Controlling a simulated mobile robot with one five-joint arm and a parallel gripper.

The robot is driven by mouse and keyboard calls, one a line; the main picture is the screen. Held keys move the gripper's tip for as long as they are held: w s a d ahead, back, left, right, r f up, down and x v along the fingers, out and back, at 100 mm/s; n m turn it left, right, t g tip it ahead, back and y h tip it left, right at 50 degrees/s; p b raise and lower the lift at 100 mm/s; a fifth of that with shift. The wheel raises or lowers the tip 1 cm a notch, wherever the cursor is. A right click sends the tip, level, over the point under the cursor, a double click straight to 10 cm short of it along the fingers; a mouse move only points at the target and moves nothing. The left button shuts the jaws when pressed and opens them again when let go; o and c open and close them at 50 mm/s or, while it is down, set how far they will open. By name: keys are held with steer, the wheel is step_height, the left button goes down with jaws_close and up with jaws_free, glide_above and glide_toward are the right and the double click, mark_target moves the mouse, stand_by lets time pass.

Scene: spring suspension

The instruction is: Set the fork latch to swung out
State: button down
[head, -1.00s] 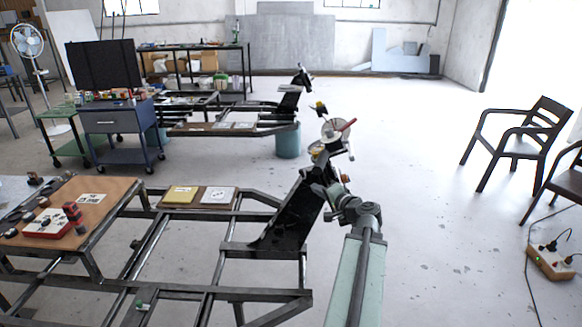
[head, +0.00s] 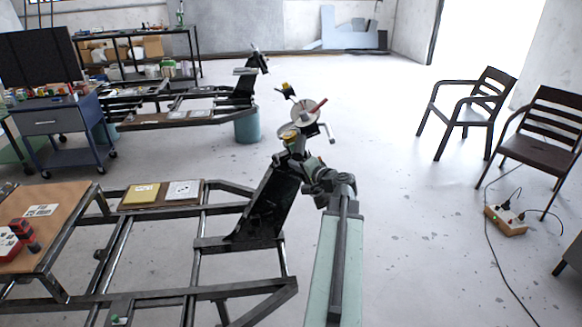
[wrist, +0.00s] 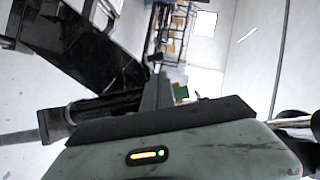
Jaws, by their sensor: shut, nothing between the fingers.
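The black upright bracket (head: 265,205) leans at the end of the steel frame, with the suspension assembly at its top. A pale disc (head: 304,117) with a red lever (head: 317,105) and a yellow-topped part (head: 288,135) show there. I cannot single out the fork latch among these small parts. My arm reaches up beside the bracket, and my gripper is hard to make out against the assembly in the head view. In the wrist view my gripper (wrist: 158,92) is shut and empty, with the black bracket (wrist: 75,45) to its left. Contact cannot be told.
The steel frame (head: 205,292) fills the lower left, with a wooden board (head: 163,203) on it.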

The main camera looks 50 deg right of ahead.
steer(key=b+x, duration=0.1)
steer(key=x, duration=0.6)
steer(key=shift+w+d, duration=0.1)
steer(key=shift+w, duration=0.05)
